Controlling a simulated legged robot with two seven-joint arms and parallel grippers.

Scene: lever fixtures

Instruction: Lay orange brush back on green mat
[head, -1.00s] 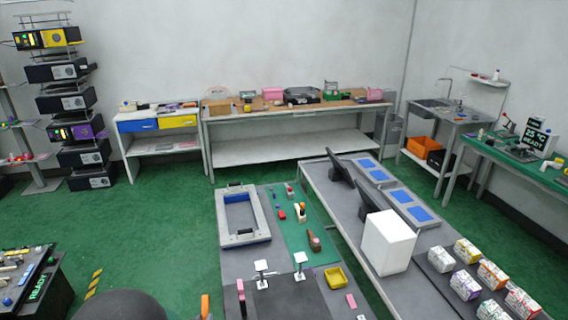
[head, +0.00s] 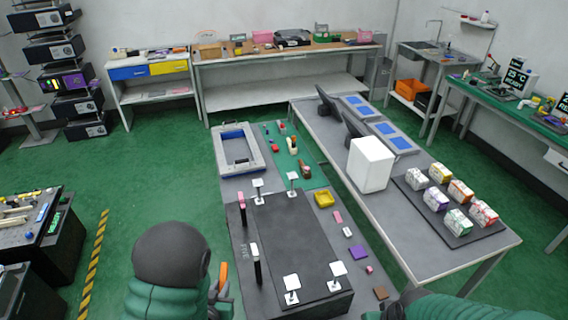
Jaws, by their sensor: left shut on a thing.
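The orange brush (head: 223,272) stands roughly upright in my left gripper (head: 219,291), which is shut on it at the lower middle of the head view. My dark, rounded arm link hides part of the gripper's left side. The green mat (head: 293,177) lies on the grey table, right of the blue-and-grey frame, with several small items on it. The brush is well in front of the mat and left of the table's edge. My right arm enters at the lower right; its gripper (head: 388,313) is cut off by the bottom edge.
A black raised board (head: 300,235) with white-topped posts stands between me and the mat. A blue-and-grey frame (head: 257,162) is left of the mat. A yellow tray (head: 324,198) and small blocks lie right of the board. A white box (head: 371,164) stands on the right table.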

